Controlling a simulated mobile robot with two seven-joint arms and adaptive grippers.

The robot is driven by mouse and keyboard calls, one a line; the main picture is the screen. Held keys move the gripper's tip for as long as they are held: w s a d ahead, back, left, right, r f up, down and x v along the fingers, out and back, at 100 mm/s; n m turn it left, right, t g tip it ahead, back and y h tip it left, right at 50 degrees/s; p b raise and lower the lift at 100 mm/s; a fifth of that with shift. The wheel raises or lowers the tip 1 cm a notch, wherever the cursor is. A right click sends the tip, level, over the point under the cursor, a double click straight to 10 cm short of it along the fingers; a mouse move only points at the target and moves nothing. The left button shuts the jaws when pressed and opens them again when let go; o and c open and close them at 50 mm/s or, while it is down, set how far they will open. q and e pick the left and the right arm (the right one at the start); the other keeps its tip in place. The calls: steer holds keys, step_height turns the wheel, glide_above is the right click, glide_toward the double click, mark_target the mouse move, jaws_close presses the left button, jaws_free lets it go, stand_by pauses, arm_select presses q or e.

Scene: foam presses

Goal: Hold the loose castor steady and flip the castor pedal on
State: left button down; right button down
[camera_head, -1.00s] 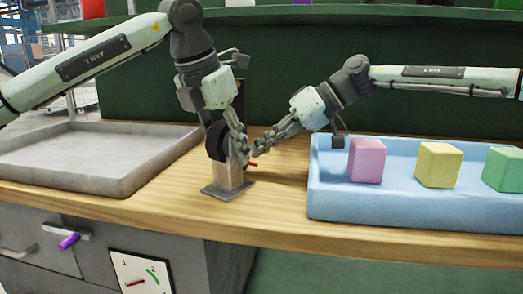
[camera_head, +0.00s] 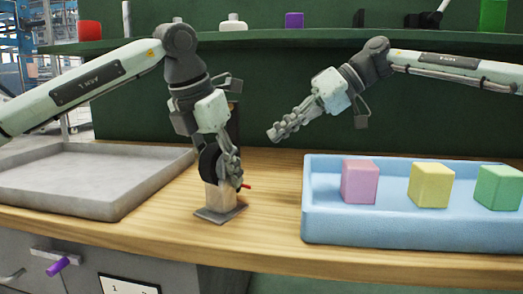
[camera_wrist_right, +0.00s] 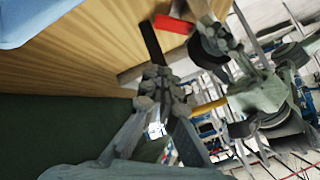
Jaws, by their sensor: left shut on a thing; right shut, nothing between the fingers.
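The castor has a dark wheel (camera_head: 209,163) and a pale block-like body (camera_head: 217,197) on a grey base plate (camera_head: 221,214) on the wooden bench. A small red pedal (camera_head: 245,186) sticks out to its right. My left gripper (camera_head: 236,178) is shut on the castor from above and hides part of it. My right gripper (camera_head: 274,135) is shut and empty, above and to the right of the castor, apart from it. In the right wrist view, its fingers (camera_wrist_right: 160,95) are together, with a red piece (camera_wrist_right: 173,24) beyond, likely the pedal.
A grey tray (camera_head: 110,208) lies left of the castor. A blue tray (camera_head: 400,238) holding pink, yellow and green cubes stands to the right. A dark green panel and shelf (camera_head: 330,39) rise behind. The bench between castor and blue tray is clear.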

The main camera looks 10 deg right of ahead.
steer(key=shift+v, duration=2.2)
arm_select(q)
steer(key=c, duration=0.9)
jaws_free()
steer(key=shift+o, duration=0.2)
steer(key=shift+r, duration=0.1)
